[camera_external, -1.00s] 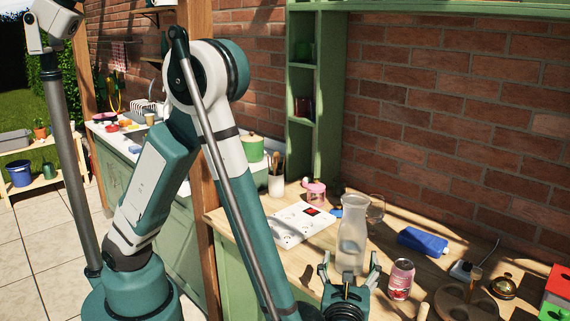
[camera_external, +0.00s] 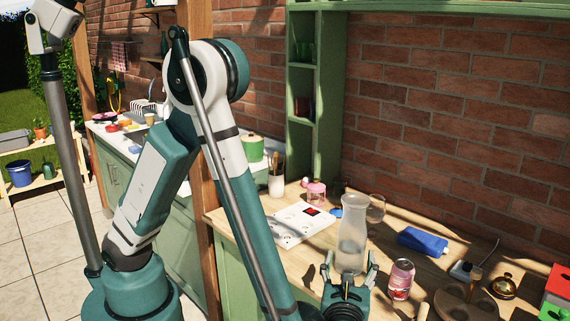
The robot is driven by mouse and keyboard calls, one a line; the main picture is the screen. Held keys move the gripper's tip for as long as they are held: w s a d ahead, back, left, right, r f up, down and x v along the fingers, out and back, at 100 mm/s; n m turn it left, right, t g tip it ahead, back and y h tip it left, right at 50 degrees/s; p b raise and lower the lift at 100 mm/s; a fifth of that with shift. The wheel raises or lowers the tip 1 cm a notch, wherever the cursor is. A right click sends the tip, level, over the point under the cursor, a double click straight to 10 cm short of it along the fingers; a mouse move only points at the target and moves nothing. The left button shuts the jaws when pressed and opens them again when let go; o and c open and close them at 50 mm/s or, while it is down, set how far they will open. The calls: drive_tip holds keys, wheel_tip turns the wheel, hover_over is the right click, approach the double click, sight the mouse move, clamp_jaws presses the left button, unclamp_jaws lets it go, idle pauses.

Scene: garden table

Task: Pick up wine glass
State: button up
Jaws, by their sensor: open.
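A clear round glass (camera_external: 377,207), which looks like the wine glass, is on the wooden table behind and to the right of a tall clear carafe (camera_external: 352,231). The carafe hides part of it, and I cannot make out its stem. My gripper (camera_external: 350,263) is open, its two fingers pointing away toward the carafe. In this view the fingers flank the carafe's lower part. I cannot tell whether they touch it. The glass is beyond the fingertips, apart from my gripper.
A blue carton (camera_external: 423,241) lies farther back. A white board (camera_external: 302,226) and a pink jar (camera_external: 316,193) are to the left. A brown tray (camera_external: 468,304) is at the right. The brick wall bounds the back.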

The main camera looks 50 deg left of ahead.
wheel_tip(320, 180, up, 28)
drive_tip(key=f, duration=0.1)
drive_tip(key=w+a+f+n+g+h+p, duration=0.3)
drive_tip(key=w+a+f+n+g+p, duration=0.15)
drive_tip(key=w, duration=0.45)
drive_tip(key=w+a+f+n+g+h+p, duration=0.2)
drive_tip(key=w+a+f+n+g+p, duration=0.3)
drive_tip(key=w, duration=0.4)
drive_tip(key=w+a+r+n+g+h+p, duration=0.1)
drive_tip(key=w+a+r+n+h+p, duration=0.25)
drive_tip(key=w+r+p, duration=0.2)
drive_tip(key=w+a+r+n+g+h+p, duration=0.2)
drive_tip(key=w+r+n+h+p, duration=0.25)
drive_tip(key=w, duration=0.25)
wheel_tip(320, 180, down, 18)
drive_tip(key=shift+r+n+h, duration=0.15)
drive_tip(key=shift+n+h, duration=0.25)
drive_tip(key=shift+n, duration=0.05)
idle(0.4)
